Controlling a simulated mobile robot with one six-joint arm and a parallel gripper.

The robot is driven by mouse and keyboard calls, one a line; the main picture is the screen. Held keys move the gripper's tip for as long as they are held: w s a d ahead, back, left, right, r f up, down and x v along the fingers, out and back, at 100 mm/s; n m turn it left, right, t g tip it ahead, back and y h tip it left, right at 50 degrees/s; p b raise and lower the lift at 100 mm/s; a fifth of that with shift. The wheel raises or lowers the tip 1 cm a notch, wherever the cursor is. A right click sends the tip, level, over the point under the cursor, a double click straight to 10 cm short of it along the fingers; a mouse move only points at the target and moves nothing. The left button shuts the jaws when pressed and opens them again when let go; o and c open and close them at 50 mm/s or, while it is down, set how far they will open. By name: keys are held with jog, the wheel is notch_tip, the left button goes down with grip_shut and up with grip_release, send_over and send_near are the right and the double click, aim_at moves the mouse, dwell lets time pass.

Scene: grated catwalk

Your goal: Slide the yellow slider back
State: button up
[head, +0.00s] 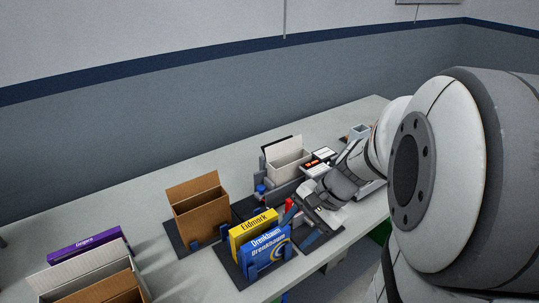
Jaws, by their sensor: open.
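I cannot pick out a yellow slider for certain; my arm covers part of the bench equipment. My gripper (303,227) reaches down over the table beside the yellow box (253,228) and the blue box (268,248). It is open, and I see nothing between its fingers. A small red part (288,204) shows just behind the gripper, partly hidden. A blue knob (260,188) stands on a grey fixture left of the gripper. A dark unit with orange-red marks (322,155) lies behind my wrist.
An open brown carton (197,208) stands on a dark mat left of the yellow box. An open pale carton (288,161) stands behind the gripper. A purple box (88,246) and more cartons are at the front left. Bare table (160,255) lies between the carton groups.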

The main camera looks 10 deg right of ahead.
jog(key=w+d+f+m+t+y+b, duration=0.1)
jog(key=w+d+f+m+t+y, duration=0.1)
jog(key=w+d+f+m+t, duration=0.4)
jog(key=w+d+f+m+t+y+b, duration=0.1)
jog(key=w+d+f+m+t+b, duration=0.3)
jog(key=d+m, duration=0.65)
jog(key=shift+g, duration=0.6)
jog(key=p+x, duration=0.1)
jog(key=x, duration=0.1)
jog(key=f+p+x, duration=0.1)
jog(key=x, duration=0.1)
jog(key=p+x, duration=0.1)
jog(key=x, duration=0.1)
jog(key=shift+s+f, duration=0.2)
jog(key=shift+f, duration=0.1)
jog(key=shift+c, duration=0.4)
